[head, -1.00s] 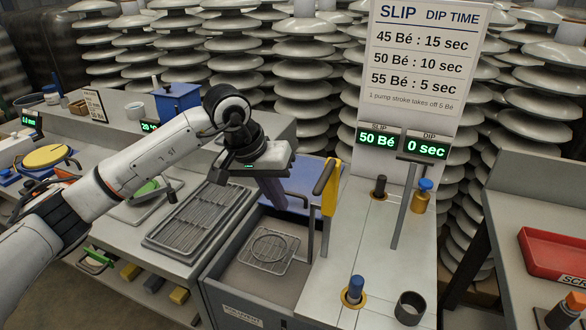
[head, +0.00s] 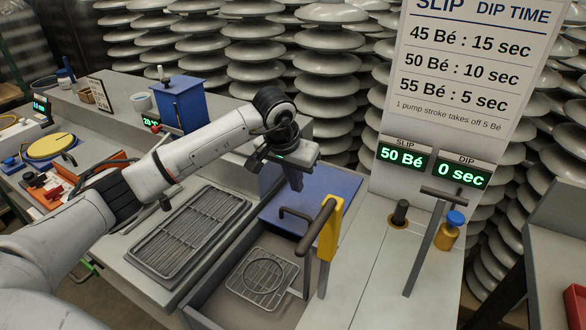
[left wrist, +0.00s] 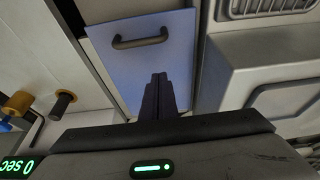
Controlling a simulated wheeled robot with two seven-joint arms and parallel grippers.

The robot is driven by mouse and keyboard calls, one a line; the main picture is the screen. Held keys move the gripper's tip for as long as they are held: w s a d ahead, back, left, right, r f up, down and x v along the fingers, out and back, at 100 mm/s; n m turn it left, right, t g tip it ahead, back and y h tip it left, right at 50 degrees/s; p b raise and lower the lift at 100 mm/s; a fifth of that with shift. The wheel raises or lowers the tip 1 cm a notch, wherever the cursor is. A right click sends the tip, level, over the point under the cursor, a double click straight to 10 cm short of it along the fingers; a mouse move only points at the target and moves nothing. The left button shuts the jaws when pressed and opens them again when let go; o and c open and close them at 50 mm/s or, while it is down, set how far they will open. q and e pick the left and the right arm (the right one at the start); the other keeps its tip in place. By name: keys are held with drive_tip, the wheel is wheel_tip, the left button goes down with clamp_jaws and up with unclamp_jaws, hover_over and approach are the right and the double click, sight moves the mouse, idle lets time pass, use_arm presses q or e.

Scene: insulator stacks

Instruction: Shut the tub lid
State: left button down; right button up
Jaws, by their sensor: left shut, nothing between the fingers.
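The tub lid (head: 335,192) is a flat blue panel with a dark bar handle (head: 297,214) near its front edge. It lies over the back part of the grey tub (head: 217,302), and the front part is open. My left gripper (head: 295,184) is shut and empty over the left back part of the lid, behind the handle. In the left wrist view the shut fingertips (left wrist: 159,79) point toward the handle (left wrist: 140,42) across the blue lid (left wrist: 185,65), apart from the handle. I cannot tell whether they touch the lid. My right gripper is out of view.
A wire basket (head: 262,280) lies in the open tub. A drying rack (head: 190,235) is to the left. A sign and displays (head: 402,157) stand at the right back.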

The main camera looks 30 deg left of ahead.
sight(289, 217)
use_arm(q)
drive_tip(key=shift+x, duration=0.95)
drive_tip(key=shift+s+f+p, duration=0.1)
drive_tip(key=shift+s+p, duration=0.3)
drive_tip(key=shift+s, duration=0.7)
drive_tip(key=shift+s+d+f, duration=0.1)
drive_tip(key=shift+s+f, duration=0.1)
drive_tip(key=shift+s, duration=0.6)
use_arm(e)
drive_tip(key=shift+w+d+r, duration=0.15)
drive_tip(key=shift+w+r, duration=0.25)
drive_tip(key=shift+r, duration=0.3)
